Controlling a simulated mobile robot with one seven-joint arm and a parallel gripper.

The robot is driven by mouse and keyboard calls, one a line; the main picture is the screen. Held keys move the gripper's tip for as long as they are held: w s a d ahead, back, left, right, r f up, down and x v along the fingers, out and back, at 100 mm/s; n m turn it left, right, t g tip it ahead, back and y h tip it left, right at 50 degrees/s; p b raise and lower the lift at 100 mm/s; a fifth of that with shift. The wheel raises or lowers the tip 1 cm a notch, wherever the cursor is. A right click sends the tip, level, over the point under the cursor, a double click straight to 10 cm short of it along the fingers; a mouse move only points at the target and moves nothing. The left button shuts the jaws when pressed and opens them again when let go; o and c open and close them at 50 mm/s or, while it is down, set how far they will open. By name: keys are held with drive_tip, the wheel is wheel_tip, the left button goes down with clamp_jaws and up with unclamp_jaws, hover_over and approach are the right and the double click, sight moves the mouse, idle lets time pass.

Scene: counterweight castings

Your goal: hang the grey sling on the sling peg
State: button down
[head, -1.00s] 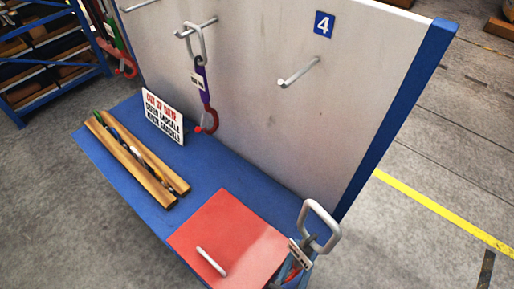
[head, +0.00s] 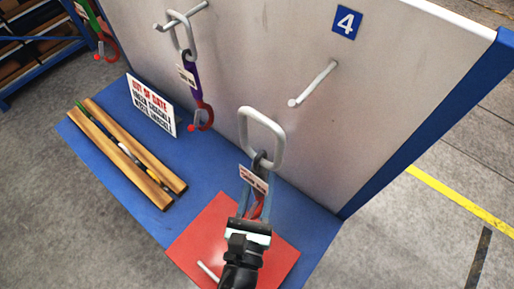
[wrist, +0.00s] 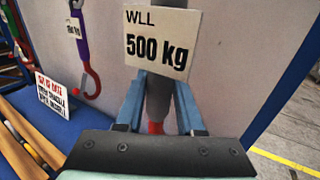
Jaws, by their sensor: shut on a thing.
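The grey sling (wrist: 157,97) is in my gripper (wrist: 159,84). Its large pale steel ring (head: 247,137) stands up above the gripper in the head view. A white tag (wrist: 160,40) reading WLL 500 kg hangs in front of the strap. The blue fingers are on either side of the strap, and a red part shows low between them. An empty pale peg (head: 315,84) sticks out of the grey panel below a blue number 4 sign (head: 347,22). The ring is left of and below this peg, apart from it. My gripper hides the sling's lower end in the head view.
A purple sling (head: 195,84) with a red hook hangs on the peg to the left. An out-of-date sign (head: 152,105), wooden bars (head: 120,158) and a red plate (head: 205,240) with a pale rod (head: 207,271) are on the blue shelf (head: 308,225).

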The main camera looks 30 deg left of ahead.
drive_tip(key=shift+w+d+r, duration=0.2)
drive_tip(key=shift+w+d, duration=0.1)
drive_tip(key=shift+w, duration=0.35)
drive_tip(key=w+d+f+b, duration=0.2)
drive_tip(key=w+f+b, duration=0.1)
drive_tip(key=w, duration=0.7)
drive_tip(key=shift+w+b, duration=0.4)
drive_tip(key=shift+b, duration=0.4)
idle(0.5)
drive_tip(key=shift+f, duration=0.1)
idle(0.6)
drive_tip(key=shift+c, duration=2.2)
unclamp_jaws()
drive_tip(key=b+v, duration=0.4)
drive_tip(key=v, duration=0.9)
